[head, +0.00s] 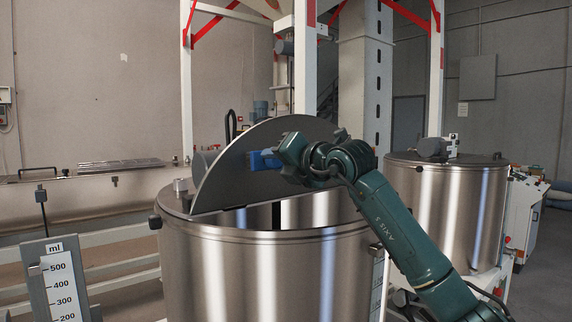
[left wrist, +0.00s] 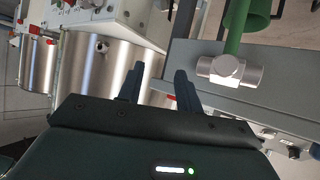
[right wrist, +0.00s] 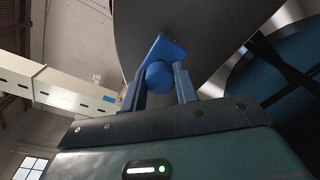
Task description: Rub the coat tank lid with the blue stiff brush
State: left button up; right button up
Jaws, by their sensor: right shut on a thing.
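A dark grey half-disc lid (head: 240,165) stands raised on the near steel tank (head: 260,275), whose other half is open. I take this as the coat tank lid; no name label is readable. My right gripper (head: 282,153) is shut on the blue brush (head: 262,160), at the lid's face. In the right wrist view the brush (right wrist: 160,62) sits between the fingers, its wide end against or very close to the lid (right wrist: 200,30); I cannot tell if it touches. My left gripper (left wrist: 158,85) is open and empty, seen only in the left wrist view.
A second steel tank (head: 445,205) stands at the right. A measuring scale plate marked ml (head: 62,280) is at front left, with a long steel trough (head: 90,205) behind. White and red frame posts (head: 187,80) rise behind the near tank.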

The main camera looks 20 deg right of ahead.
jog(key=shift+s+a, duration=0.25)
jog(key=shift+a, duration=0.5)
jog(key=shift+s+f+b, duration=0.1)
jog(key=shift+s+b, duration=0.15)
jog(key=shift+b, duration=0.25)
jog(key=shift+s+d+b, duration=0.2)
jog(key=shift+s+b, duration=0.1)
jog(key=shift+b+v, duration=1.1)
jog(key=shift+v, duration=1.3)
